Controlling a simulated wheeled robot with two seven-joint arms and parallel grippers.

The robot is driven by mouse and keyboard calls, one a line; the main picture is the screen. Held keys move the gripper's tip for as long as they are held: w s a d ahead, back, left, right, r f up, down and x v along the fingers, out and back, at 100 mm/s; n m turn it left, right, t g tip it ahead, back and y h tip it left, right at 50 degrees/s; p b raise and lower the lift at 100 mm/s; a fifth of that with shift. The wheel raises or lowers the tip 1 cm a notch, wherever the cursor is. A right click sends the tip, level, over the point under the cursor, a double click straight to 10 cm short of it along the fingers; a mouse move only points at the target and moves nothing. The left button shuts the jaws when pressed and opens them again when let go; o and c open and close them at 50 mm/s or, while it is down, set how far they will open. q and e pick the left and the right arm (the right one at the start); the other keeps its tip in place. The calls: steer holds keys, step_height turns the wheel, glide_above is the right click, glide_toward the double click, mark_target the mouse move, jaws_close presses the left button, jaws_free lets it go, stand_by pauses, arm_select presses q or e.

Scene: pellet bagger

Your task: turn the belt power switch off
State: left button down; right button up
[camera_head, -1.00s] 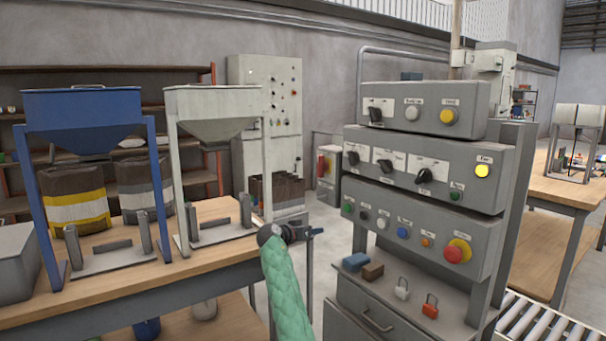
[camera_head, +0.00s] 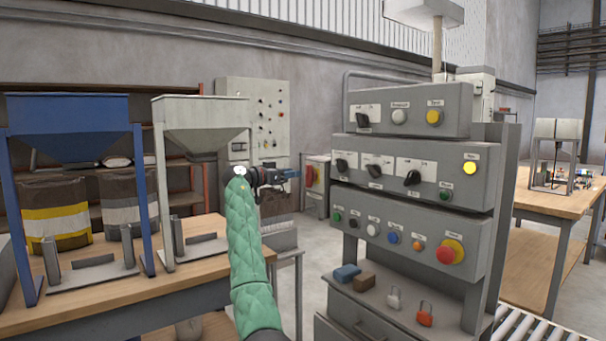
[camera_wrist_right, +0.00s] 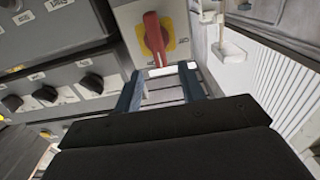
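The grey control console (camera_head: 480,190) stands right of centre in the head view. It carries black rotary switches: one on the top tier (camera_head: 363,120) and three on the middle tier, including the right-hand one (camera_head: 412,178). Their labels are too small to read, so I cannot tell which is belt power. A red handle on a yellow plate (camera_wrist_right: 154,38) shows beyond the fingers in the right wrist view; in the head view a red part (camera_head: 309,176) shows on a grey box behind. My right gripper (camera_head: 290,174) is open and empty, left of the console. My left gripper is out of view.
A red mushroom button (camera_head: 446,252) sticks out of the console's lower tier. Padlocks (camera_head: 425,314) and small blocks (camera_head: 347,272) lie on its shelf. A wooden bench (camera_head: 120,305) with hoppers (camera_head: 65,125) stands left. A roller conveyor (camera_head: 540,330) is at lower right.

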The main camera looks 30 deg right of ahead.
mark_target(306, 171)
steer(key=shift+w+d, duration=0.15)
steer(key=shift+d, duration=1.45)
steer(key=shift+w+d, duration=0.15)
steer(key=shift+d, duration=1.4)
steer(key=shift+f, duration=0.1)
jaws_close()
